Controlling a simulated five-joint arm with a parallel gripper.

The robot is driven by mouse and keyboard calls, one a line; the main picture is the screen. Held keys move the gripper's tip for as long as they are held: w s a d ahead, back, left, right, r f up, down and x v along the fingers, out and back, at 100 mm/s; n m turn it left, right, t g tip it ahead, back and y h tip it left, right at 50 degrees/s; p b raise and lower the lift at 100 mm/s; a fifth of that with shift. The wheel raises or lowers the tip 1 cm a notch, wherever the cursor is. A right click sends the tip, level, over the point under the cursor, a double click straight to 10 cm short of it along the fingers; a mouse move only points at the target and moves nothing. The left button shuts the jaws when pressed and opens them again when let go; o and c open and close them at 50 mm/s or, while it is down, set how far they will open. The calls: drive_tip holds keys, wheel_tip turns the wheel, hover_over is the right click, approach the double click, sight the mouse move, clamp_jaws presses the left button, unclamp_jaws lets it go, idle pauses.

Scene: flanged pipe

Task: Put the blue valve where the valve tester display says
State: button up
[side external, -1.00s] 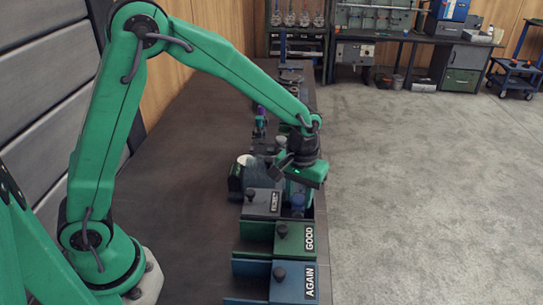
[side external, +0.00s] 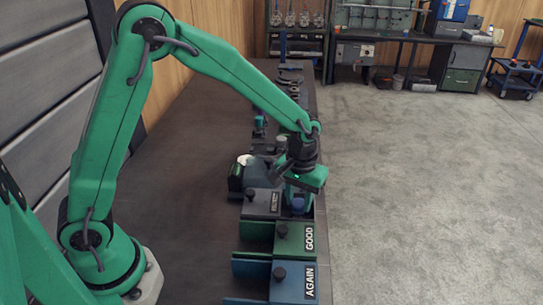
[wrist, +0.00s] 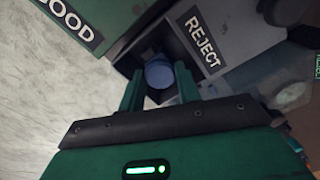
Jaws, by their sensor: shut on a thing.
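The blue valve (wrist: 160,72) shows as a round blue top between the two green fingers of my gripper (wrist: 158,78) in the wrist view. My gripper is shut on it. In the side view my gripper (side external: 298,192) points down beside the grey REJECT bin (side external: 262,202), with blue (side external: 297,205) showing under it. In the wrist view the valve is at the dark opening beside the REJECT label (wrist: 202,40); its lower part is hidden. A small green-lit panel (wrist: 317,66) is cut off at the right edge of the wrist view; I cannot read it surely.
A dark device with a white round top (side external: 247,160) stands left of my gripper. Several parts line the bench behind.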

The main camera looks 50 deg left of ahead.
sight(298, 202)
drive_tip(key=shift+f, duration=0.35)
idle(0.3)
drive_tip(key=o, duration=1.2)
drive_tip(key=shift+o, duration=0.3)
drive_tip(key=shift+d+r, duration=0.1)
drive_tip(key=shift+o, duration=0.2)
drive_tip(key=shift+w+r, duration=0.15)
drive_tip(key=shift+r, duration=0.6)
drive_tip(key=shift+o, duration=0.7)
drive_tip(key=shift+r, duration=2.65)
